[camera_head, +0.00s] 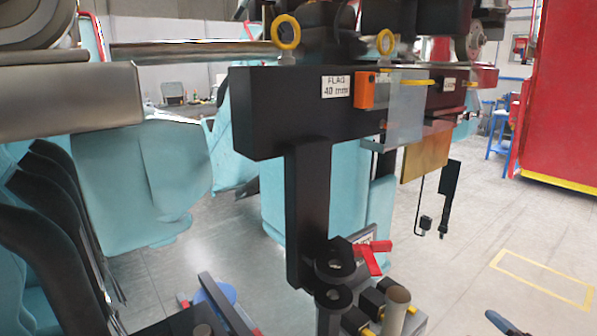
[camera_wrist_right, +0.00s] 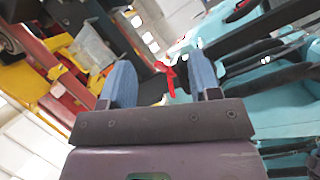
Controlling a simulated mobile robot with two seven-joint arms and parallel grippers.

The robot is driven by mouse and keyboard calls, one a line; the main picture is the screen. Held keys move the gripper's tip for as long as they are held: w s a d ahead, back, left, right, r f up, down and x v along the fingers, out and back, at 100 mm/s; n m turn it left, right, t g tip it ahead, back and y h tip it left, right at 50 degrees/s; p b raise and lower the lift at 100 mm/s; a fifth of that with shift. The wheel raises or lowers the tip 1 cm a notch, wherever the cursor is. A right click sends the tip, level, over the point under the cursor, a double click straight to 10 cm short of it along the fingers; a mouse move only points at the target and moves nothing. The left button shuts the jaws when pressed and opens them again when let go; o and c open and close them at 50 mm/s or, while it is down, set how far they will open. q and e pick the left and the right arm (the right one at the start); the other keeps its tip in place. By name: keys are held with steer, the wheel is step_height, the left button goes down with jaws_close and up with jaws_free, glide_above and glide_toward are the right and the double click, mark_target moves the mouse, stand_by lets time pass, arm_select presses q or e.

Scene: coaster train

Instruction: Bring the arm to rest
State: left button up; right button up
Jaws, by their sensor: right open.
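My right gripper (camera_wrist_right: 161,66) shows in the right wrist view as two blue fingers set wide apart on a dark bar. It is open, with nothing held between the fingers. A red lever (camera_wrist_right: 170,76) shows beyond the gap, apart from the fingers as far as I can tell. In the head view a red lever (camera_head: 373,257) sits on the lower end of a black upright bracket (camera_head: 309,215). A blue tip at the bottom right edge of the head view may be a finger of my right gripper; I cannot tell. My left gripper is not in view.
A black beam labelled "FLAG 40 mm" (camera_head: 336,86) crosses the head view, with an orange block (camera_head: 365,91) and clear plates hanging from it. Teal seats (camera_head: 140,180) fill the left. A red cabinet (camera_head: 570,90) stands at right. Grey floor (camera_head: 470,240) at right is mostly clear.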

steer(key=s+f+m+g+h, duration=0.2)
steer(key=s+f+m, duration=0.1)
steer(key=f+m, duration=0.3)
steer(key=s+f+m+g+h, duration=0.15)
steer(key=s+f+m, duration=0.25)
steer(key=f, duration=0.4)
steer(key=s+a+f+m+g+h, duration=0.2)
steer(key=s+a+f, duration=0.4)
steer(key=s+f, duration=0.4)
steer(key=s+m+g, duration=0.1)
steer(key=m, duration=0.1)
steer(key=shift+s+f+m, duration=0.3)
steer(key=shift+m, duration=0.1)
steer(key=shift+o, duration=0.3)
